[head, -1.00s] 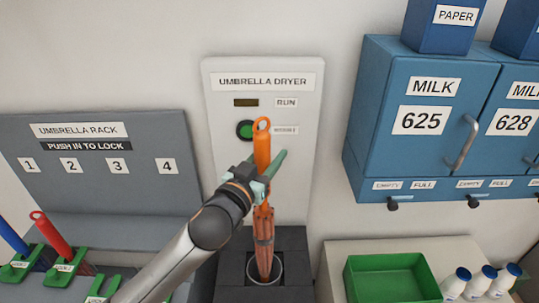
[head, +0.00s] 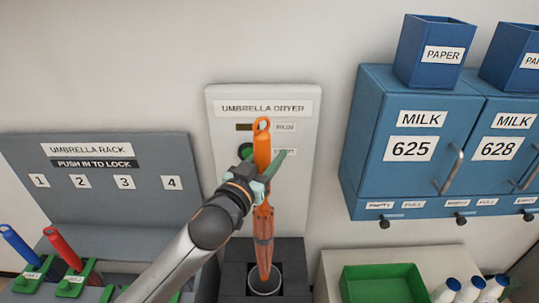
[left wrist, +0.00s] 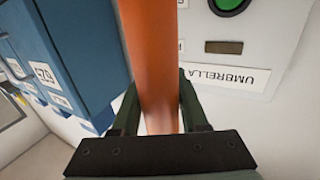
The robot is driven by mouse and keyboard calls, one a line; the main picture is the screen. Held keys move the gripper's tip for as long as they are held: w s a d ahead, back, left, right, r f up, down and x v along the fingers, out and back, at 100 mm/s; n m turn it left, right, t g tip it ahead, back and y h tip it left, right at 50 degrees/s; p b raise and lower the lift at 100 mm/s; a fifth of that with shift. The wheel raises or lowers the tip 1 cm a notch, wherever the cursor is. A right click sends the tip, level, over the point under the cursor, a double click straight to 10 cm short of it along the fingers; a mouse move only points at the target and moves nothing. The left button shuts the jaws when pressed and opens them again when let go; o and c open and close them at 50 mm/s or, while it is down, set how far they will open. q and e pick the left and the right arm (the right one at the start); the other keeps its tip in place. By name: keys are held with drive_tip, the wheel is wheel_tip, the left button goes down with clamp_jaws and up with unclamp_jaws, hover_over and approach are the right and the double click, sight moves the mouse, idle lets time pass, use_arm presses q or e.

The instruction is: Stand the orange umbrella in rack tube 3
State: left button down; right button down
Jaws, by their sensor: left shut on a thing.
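The orange umbrella (head: 263,235) stands upright with its looped handle at the top. Its lower end is at the opening of the round cup (head: 265,282) of the umbrella dryer (head: 290,120). In the left wrist view the umbrella's orange shaft (left wrist: 156,60) runs between the fingers. The umbrella rack (head: 110,200) is at the left, with its back panel numbered 1 to 4. My arm covers part of the rack's front, and tube 3 cannot be made out. My right gripper is out of view.
A blue umbrella (head: 20,246) and a red umbrella (head: 62,248) stand in the rack's left tubes. Blue milk boxes (head: 410,150) hang at the right. Below them are a green tray (head: 383,284) and several white bottles (head: 470,290).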

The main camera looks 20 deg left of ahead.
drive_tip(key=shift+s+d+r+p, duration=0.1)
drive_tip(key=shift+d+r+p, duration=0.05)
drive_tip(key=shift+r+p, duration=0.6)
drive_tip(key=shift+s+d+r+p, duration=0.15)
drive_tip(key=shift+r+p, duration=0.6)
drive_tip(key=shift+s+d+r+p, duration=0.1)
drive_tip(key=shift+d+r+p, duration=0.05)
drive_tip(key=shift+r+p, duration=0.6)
